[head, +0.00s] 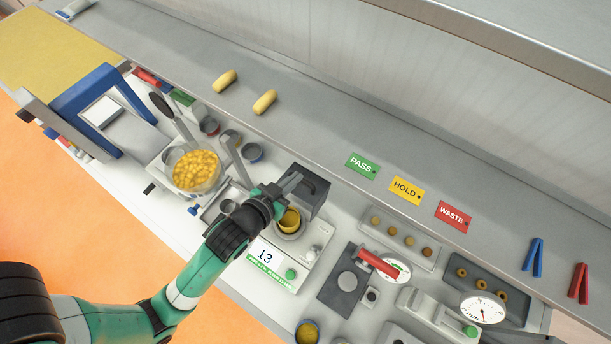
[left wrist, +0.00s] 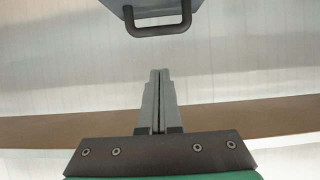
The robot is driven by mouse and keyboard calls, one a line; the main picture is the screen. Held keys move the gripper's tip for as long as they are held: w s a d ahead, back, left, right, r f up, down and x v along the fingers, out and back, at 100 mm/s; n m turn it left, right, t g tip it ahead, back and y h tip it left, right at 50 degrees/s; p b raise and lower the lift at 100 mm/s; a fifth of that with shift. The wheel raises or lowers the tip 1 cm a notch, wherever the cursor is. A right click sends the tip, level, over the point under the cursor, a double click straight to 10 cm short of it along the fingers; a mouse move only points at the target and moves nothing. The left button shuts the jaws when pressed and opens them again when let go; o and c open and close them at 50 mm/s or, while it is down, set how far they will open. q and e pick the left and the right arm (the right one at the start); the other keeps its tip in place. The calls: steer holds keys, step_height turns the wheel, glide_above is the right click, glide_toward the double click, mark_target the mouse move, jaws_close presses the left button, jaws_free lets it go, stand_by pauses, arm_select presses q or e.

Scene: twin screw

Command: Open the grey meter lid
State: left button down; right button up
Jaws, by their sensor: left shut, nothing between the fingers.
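The grey meter lid (head: 312,187) is a dark grey boxy cover at the back of the white meter (head: 285,255), whose display reads 13. It looks raised, and a round well with a yellow-filled cup (head: 290,220) shows uncovered in front of it. In the left wrist view, a grey panel with a black handle (left wrist: 158,29), apparently the lid's, is at the top, beyond the fingertips. My left gripper (head: 290,184) is shut and empty, just in front of the lid in the head view; contact cannot be told. My right gripper is not in view.
A bowl of yellow pieces (head: 195,171) stands left of the meter. A dark device with a red handle (head: 378,263) stands to its right. The shelf behind holds green PASS (head: 362,166), yellow HOLD and red WASTE cards and two yellow rolls.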

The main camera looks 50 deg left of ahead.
mark_target(303, 180)
arm_select(q)
steer(key=x, duration=0.7)
steer(key=shift+w+a, duration=0.1)
steer(key=shift+w, duration=0.2)
steer(key=shift+w+f, duration=0.1)
steer(key=shift+f, duration=0.25)
steer(key=s, duration=0.1)
steer(key=s+f, duration=0.1)
steer(key=s, duration=0.1)
steer(key=shift+d+f+p, duration=0.2)
steer(key=shift+d+p, duration=0.2)
steer(key=shift+s, duration=0.1)
